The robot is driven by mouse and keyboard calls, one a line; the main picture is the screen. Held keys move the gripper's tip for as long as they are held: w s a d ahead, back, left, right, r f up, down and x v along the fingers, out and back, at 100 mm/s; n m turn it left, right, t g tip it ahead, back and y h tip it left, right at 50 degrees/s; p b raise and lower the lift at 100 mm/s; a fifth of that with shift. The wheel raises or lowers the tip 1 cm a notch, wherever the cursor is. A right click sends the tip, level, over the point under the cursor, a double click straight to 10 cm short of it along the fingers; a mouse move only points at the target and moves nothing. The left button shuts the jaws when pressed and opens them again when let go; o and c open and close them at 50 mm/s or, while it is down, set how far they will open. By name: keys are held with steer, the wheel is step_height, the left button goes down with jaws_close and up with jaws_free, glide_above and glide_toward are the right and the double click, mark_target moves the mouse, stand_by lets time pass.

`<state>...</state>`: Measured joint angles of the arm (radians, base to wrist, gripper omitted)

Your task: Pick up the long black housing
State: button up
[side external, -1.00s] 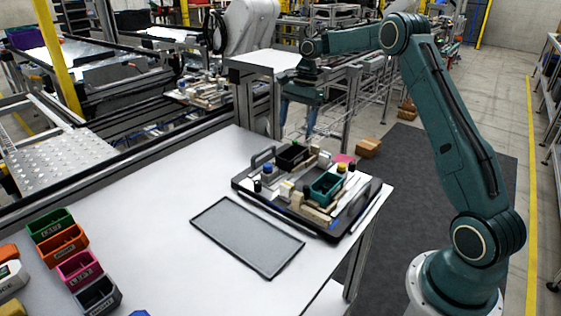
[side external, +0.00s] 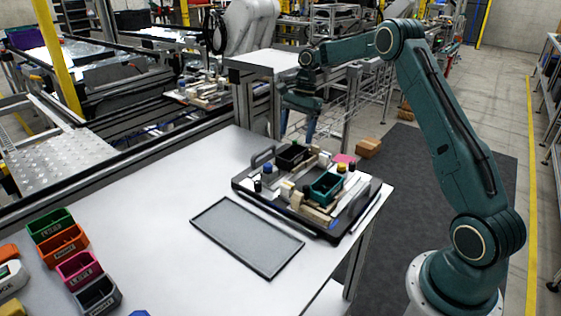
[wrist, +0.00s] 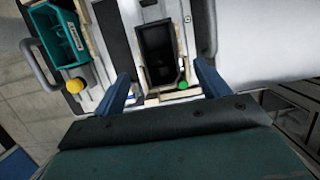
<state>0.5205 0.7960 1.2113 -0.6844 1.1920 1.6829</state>
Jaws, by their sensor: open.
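The long black housing (side external: 292,157) is an open-topped box seated on the pallet fixture (side external: 240,186), toward its back left in the side external view. In the wrist view the black housing (wrist: 158,50) shows ahead of the fingers, between light wooden strips. My gripper (side external: 299,124) is open and empty, above and behind the pallet in the side view. In the wrist view my gripper's blue fingers (wrist: 163,76) are spread wider than the housing, with one on each side of its line. They appear apart from it.
A teal housing (side external: 326,187) sits on the same pallet, with several wooden blocks and a yellow knob (wrist: 75,86) nearby. A green cap (wrist: 183,85) is close to the housing's near end. A grey tray (side external: 246,237) lies in front; coloured bins (side external: 62,245) stand left.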

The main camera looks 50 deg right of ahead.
mark_target(293, 155)
steer(key=shift+x, duration=2.85)
steer(key=c, duration=1.1)
steer(key=shift+c, duration=0.2)
steer(key=shift+d+r, duration=0.1)
steer(key=shift+r, duration=0.1)
step_height(293, 155, up, 10)
steer(key=shift+f, duration=0.15)
